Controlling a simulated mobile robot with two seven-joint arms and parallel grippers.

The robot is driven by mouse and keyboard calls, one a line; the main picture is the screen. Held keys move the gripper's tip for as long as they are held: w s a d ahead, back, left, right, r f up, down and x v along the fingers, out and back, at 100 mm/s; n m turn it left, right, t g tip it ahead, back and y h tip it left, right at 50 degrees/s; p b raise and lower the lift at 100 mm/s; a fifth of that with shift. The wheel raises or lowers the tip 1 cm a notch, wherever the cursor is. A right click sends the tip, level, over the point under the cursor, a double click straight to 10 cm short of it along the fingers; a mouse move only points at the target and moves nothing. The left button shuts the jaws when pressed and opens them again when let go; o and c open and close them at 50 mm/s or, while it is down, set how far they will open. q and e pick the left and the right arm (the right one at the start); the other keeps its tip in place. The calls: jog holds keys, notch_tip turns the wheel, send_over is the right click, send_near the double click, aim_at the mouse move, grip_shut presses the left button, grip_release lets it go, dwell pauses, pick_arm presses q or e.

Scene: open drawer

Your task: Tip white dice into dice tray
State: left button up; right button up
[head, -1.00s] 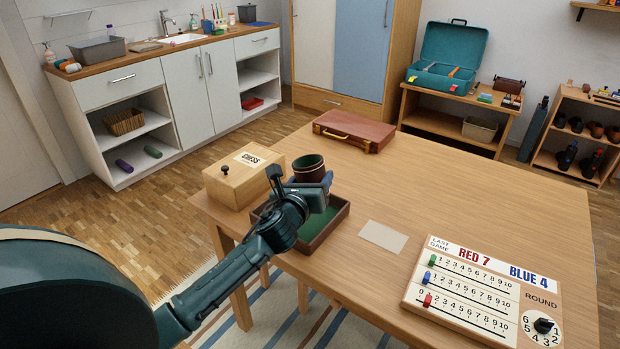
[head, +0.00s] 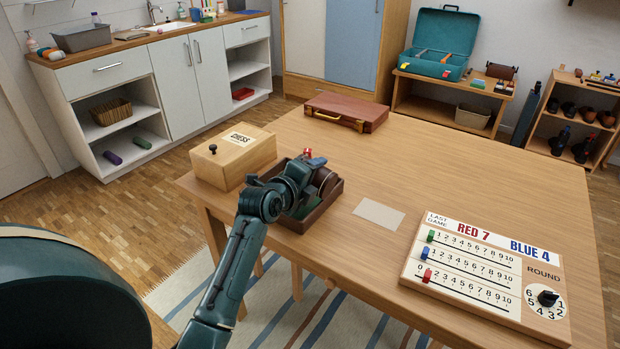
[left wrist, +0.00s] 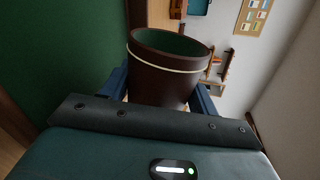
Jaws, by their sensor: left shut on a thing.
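My left gripper (head: 315,172) is shut on a dark brown dice cup (head: 327,182) with a pale band and green lining. The cup lies over on its side above the dice tray (head: 334,204), a brown-walled box with a green floor. In the left wrist view the cup (left wrist: 165,78) sits between the blue fingers, and its mouth shows green inside. The tray's green floor (left wrist: 65,50) fills the left of that view. I see no white dice in any view. My arm hides part of the tray. My right gripper is not in view.
A wooden chess box (head: 233,160) stands close to the tray's left. A brown case (head: 347,111) lies at the table's far edge. A pale card (head: 379,214) and a scoreboard (head: 485,268) lie to the right. The table's middle is clear.

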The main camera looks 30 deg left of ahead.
pick_arm(q)
jog(key=shift+d+f+n+h, duration=0.1)
jog(key=shift+f+n+h, duration=0.05)
jog(key=shift+n+h, duration=0.2)
jog(key=shift+r+n+p, duration=0.3)
jog(key=shift+n+p, duration=0.05)
jog(key=shift+n+h, duration=0.3)
jog(key=shift+h, duration=0.05)
jog(key=shift+a+r+n+h+p, duration=0.2)
jog(key=shift+n+h+p, duration=0.15)
jog(key=shift+n, duration=0.35)
jog(key=shift+r+n+h, duration=0.2)
jog(key=shift+n+h, duration=0.15)
jog(key=shift+n, duration=0.45)
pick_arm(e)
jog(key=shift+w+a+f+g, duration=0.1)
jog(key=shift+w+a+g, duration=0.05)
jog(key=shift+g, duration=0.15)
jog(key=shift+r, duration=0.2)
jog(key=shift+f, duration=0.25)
